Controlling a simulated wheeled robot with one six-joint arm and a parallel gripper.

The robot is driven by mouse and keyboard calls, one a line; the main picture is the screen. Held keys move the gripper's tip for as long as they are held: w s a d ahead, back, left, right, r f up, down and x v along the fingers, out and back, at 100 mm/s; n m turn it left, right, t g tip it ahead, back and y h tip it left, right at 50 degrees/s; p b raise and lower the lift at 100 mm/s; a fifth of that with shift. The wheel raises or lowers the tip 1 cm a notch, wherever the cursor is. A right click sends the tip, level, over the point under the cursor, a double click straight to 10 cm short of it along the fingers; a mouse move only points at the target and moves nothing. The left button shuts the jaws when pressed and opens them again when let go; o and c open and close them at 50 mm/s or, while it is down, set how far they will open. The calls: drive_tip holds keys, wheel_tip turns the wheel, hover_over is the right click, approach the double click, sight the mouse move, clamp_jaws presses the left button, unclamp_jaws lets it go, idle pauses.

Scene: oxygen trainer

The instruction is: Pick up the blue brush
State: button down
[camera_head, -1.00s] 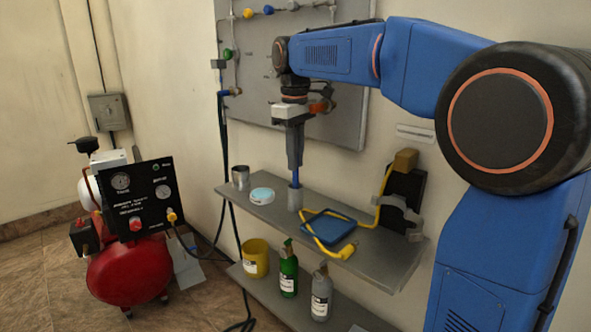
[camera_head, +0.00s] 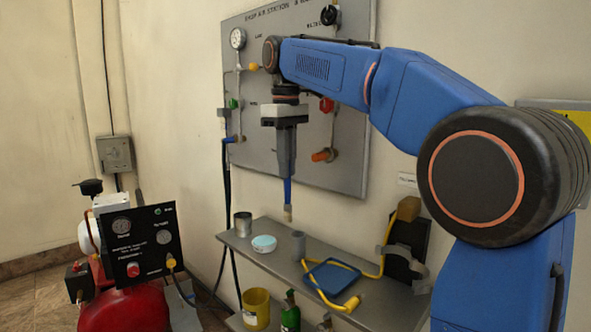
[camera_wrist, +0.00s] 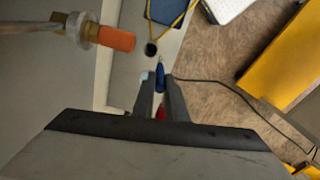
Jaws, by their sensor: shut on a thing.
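The blue brush (camera_head: 287,191) hangs upright from my gripper (camera_head: 286,174), bristle end down, held in the air above the shelf. My gripper is shut on its upper part. A narrow grey cylinder (camera_head: 298,243) stands on the shelf below, and the brush tip is clear above it. In the wrist view the blue brush (camera_wrist: 160,78) shows between the two finger tips, with the cylinder's dark round opening (camera_wrist: 150,49) beyond it. The top end of the brush is hidden by the fingers in the head view.
The grey shelf (camera_head: 375,312) also holds a metal cup (camera_head: 243,224), a light-blue round item (camera_head: 264,244), a blue tray (camera_head: 331,277) and a yellow hose (camera_head: 352,303). The wall panel (camera_head: 345,150) with valves is close behind my gripper. A red compressor (camera_head: 125,305) stands left.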

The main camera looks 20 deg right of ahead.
drive_tip(key=s+a, duration=0.2)
drive_tip(key=a, duration=0.6)
drive_tip(key=s+a, duration=0.3)
drive_tip(key=a, duration=0.4)
drive_tip(key=shift+a, duration=0.4)
idle(0.9)
drive_tip(key=w+d+f+t, duration=0.4)
drive_tip(key=w+d, duration=0.6)
drive_tip(key=shift+h, duration=0.3)
drive_tip(key=shift+s+f, duration=0.1)
drive_tip(key=shift+f, duration=3.15)
